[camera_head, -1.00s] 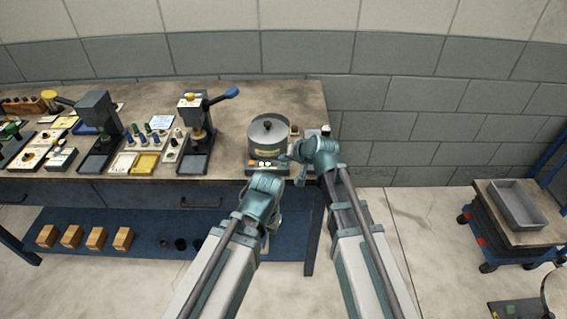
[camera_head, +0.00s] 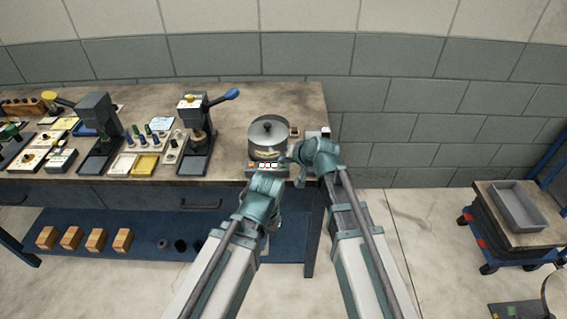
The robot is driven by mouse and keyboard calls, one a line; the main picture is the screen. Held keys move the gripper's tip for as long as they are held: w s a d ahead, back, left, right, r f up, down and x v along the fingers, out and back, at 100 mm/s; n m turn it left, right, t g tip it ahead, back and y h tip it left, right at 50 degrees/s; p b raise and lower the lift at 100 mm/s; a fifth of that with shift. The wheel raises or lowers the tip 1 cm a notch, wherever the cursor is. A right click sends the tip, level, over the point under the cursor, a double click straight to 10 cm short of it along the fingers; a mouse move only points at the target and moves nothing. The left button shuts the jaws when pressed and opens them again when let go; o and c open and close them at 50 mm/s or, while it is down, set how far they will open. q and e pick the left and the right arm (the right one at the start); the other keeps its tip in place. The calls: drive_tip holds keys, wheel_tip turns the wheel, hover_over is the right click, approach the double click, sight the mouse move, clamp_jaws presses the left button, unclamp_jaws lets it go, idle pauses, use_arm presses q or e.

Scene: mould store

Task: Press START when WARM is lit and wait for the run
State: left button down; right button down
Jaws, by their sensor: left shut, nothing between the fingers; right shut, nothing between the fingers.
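The machine is a round grey pot-like unit (camera_head: 269,138) with a dark lid knob, near the right end of the bench. Its low front panel (camera_head: 268,165) carries small white squares and a small orange spot at its left end. The lettering is too small to read, so I cannot tell which lamp is WARM or which button is START. My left gripper (camera_head: 266,187) is shut and empty just in front of and below the panel. My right gripper (camera_head: 298,152) is shut and empty beside the panel's right end. Whether either touches the machine cannot be told.
The bench (camera_head: 288,98) holds two lever presses, one with a blue-tipped handle (camera_head: 231,93), and small parts on trays to the left. Wooden blocks (camera_head: 122,239) sit on the blue lower shelf. A cart with a grey tray (camera_head: 517,205) stands at right.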

sight(285, 168)
drive_tip(key=shift+r+p, duration=0.45)
drive_tip(key=shift+r, duration=0.2)
wheel_tip(285, 168, up, 5)
drive_tip(key=p, duration=0.5)
idle(0.6)
drive_tip(key=s+d+f+n+g+h, duration=0.2)
drive_tip(key=s, duration=0.6)
drive_tip(key=s+d+f+n+g+h, duration=0.1)
drive_tip(key=s+f+g+h, duration=0.1)
drive_tip(key=s, duration=0.7)
drive_tip(key=s+d+f+n+g+h, duration=0.2)
drive_tip(key=s+g, duration=0.1)
drive_tip(key=s, duration=0.5)
drive_tip(key=shift+s+d+f+n+g+h, duration=0.3)
drive_tip(key=shift+s+g+h, duration=0.05)
drive_tip(key=shift+g+h, duration=0.05)
